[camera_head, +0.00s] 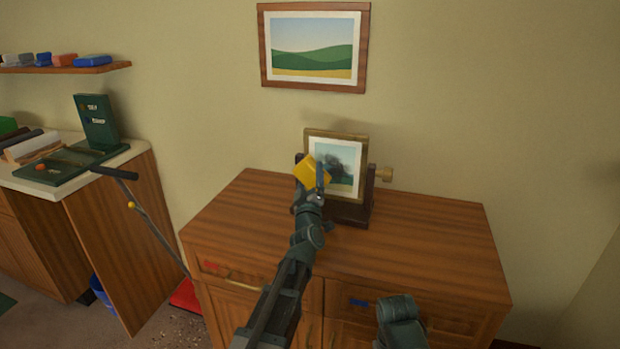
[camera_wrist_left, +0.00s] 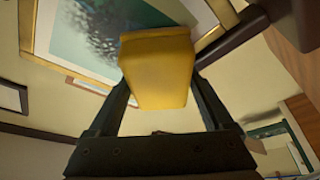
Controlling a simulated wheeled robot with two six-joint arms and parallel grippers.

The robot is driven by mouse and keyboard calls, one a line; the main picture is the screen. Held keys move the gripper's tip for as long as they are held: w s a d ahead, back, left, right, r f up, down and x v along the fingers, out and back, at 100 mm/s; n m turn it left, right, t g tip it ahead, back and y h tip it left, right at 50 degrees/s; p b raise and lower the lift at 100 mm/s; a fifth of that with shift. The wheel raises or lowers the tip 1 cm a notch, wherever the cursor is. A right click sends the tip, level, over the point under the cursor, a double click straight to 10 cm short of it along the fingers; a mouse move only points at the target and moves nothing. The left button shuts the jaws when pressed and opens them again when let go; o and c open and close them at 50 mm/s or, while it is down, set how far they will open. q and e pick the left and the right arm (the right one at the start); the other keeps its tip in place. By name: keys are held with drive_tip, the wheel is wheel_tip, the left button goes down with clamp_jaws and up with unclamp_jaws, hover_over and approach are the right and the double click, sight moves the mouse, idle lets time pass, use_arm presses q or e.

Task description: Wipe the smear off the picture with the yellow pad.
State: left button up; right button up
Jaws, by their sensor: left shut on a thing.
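The picture (camera_head: 347,192) stands in a gold frame on a dark wooden stand on the cabinet top. My left gripper (camera_head: 312,186) is shut on the yellow pad (camera_head: 308,170) in front of the picture's left side. In the left wrist view the pad (camera_wrist_left: 158,70) sits between both fingers and overlaps the picture and its frame edge. I cannot tell whether the pad touches the picture. My right gripper is not clearly visible; part of my right arm shows at the bottom.
The wooden cabinet top (camera_head: 430,228) is clear to both sides of the stand. A framed landscape (camera_head: 313,48) hangs above. A counter (camera_head: 45,190) with a green box stands at the left, under a shelf (camera_head: 75,69).

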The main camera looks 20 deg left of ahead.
sight(349, 171)
use_arm(q)
drive_tip(key=shift+w, duration=0.5)
drive_tip(key=shift+s+d, duration=0.15)
drive_tip(key=shift+d, duration=0.8)
drive_tip(key=shift+s+d, duration=0.1)
drive_tip(key=shift+d, duration=0.85)
drive_tip(key=shift+d, duration=1.9)
drive_tip(key=shift+d, duration=0.1)
drive_tip(key=shift+d, duration=1.85)
